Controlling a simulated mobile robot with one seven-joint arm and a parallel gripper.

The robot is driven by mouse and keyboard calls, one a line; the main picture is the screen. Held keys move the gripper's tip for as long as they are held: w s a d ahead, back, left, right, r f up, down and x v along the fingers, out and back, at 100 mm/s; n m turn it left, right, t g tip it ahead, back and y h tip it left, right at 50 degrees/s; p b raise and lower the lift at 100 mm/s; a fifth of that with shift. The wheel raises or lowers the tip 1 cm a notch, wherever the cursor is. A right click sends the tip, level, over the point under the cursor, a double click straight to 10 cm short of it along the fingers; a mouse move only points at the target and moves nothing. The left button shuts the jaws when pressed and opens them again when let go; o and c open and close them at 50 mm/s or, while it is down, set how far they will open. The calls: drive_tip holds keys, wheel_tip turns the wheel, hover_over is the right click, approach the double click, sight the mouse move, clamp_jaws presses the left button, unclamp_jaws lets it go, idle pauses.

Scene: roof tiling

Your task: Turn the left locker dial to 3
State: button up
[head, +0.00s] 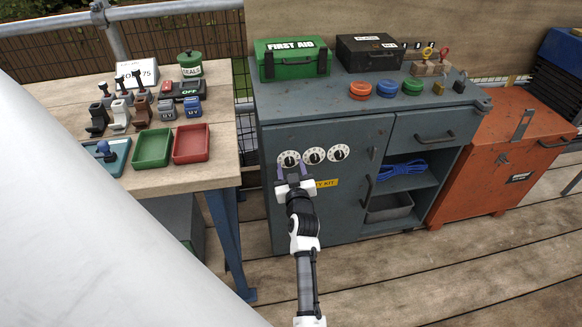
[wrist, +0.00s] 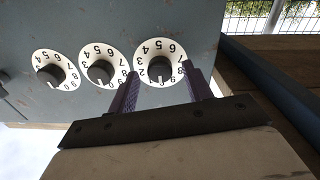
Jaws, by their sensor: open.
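Three white-faced dials with black knobs sit in a row on the grey locker door (head: 345,215). The left dial (head: 288,158) is in front of my gripper (head: 290,172). The wrist view looks upside down, so this dial (wrist: 159,64) is the rightmost there. My gripper (wrist: 160,76) is open, its two purple fingers on either side of the left dial's lower part in that view. Whether they touch the knob cannot be told. The knob's light mark points toward the picture's bottom; the number there is hard to read. The middle dial (wrist: 99,68) and right dial (wrist: 56,70) are clear of the fingers.
A yellow label (head: 327,183) is on the door, partly behind my gripper. A door handle (head: 368,192) sticks out to the right. A wooden table (head: 222,120) with trays stands at left. A green first aid box (head: 292,62) is on the locker top.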

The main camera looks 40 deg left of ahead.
drive_tip(key=shift+w, duration=0.1)
drive_tip(key=c, duration=1)
drive_tip(key=shift+m, duration=0.3)
drive_tip(key=m+p, duration=0.2)
drive_tip(key=m, duration=0.2)
drive_tip(key=shift+r+m, duration=0.1)
drive_tip(key=shift+m, duration=0.2)
drive_tip(key=m+p, duration=0.1)
drive_tip(key=m, duration=0.4)
drive_tip(key=shift+p, duration=0.35)
drive_tip(key=m+p, duration=0.1)
drive_tip(key=m, duration=0.4)
drive_tip(key=shift+m+g, duration=0.3)
drive_tip(key=m+p, duration=0.1)
drive_tip(key=m, duration=0.3)
drive_tip(key=shift+m, duration=0.4)
